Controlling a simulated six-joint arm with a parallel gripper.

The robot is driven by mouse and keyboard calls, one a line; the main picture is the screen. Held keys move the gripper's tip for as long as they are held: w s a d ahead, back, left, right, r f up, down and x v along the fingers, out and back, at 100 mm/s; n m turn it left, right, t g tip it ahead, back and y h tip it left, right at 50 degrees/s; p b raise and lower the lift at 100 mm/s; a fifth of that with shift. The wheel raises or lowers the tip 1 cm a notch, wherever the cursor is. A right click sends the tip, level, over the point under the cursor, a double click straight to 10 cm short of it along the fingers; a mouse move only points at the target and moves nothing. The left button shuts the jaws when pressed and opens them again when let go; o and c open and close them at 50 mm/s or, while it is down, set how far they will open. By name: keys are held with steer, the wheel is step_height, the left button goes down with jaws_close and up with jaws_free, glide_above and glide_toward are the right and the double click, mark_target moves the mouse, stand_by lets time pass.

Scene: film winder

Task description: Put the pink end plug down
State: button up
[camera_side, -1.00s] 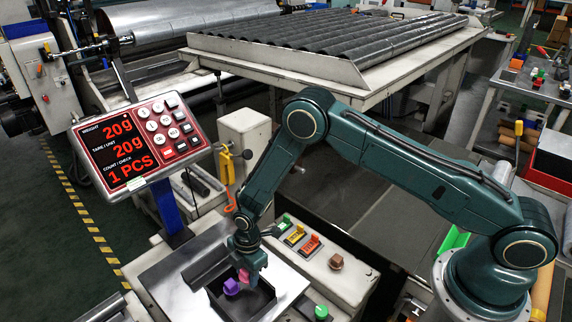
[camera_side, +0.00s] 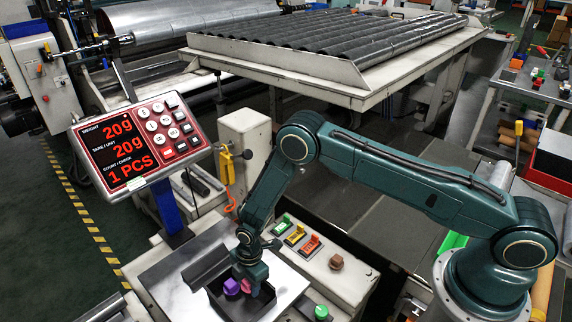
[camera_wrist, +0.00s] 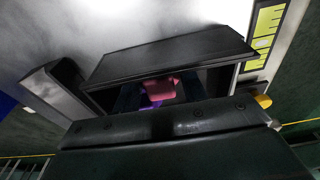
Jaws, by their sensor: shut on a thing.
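The pink end plug (camera_side: 246,285) is between the fingers of my gripper (camera_side: 252,284), low inside the black tray (camera_side: 229,310) on the scale's metal plate. A purple plug (camera_side: 231,287) sits in the tray just left of the pink one. In the wrist view the pink plug (camera_wrist: 163,87) shows beyond the dark gripper body, with a bit of the purple plug (camera_wrist: 147,102) beside it. The gripper body hides part of the tray. I cannot tell whether the pink plug touches the tray floor.
The scale display (camera_side: 140,145) reads 20g, 20g and 1 PCS. Green, yellow and orange switches (camera_side: 296,234) lie on the bench behind the tray. A brown plug (camera_side: 336,263) and a green button (camera_side: 321,312) are to the right. The tray walls surround my gripper.

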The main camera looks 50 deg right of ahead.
steer(key=shift+f, duration=0.15)
steer(key=o, duration=0.9)
steer(key=shift+o, duration=0.2)
step_height(320, 180, up, 12)
steer(key=d, duration=0.1)
steer(key=shift+d, duration=0.2)
steer(key=shift+r, duration=0.25)
stand_by(0.3)
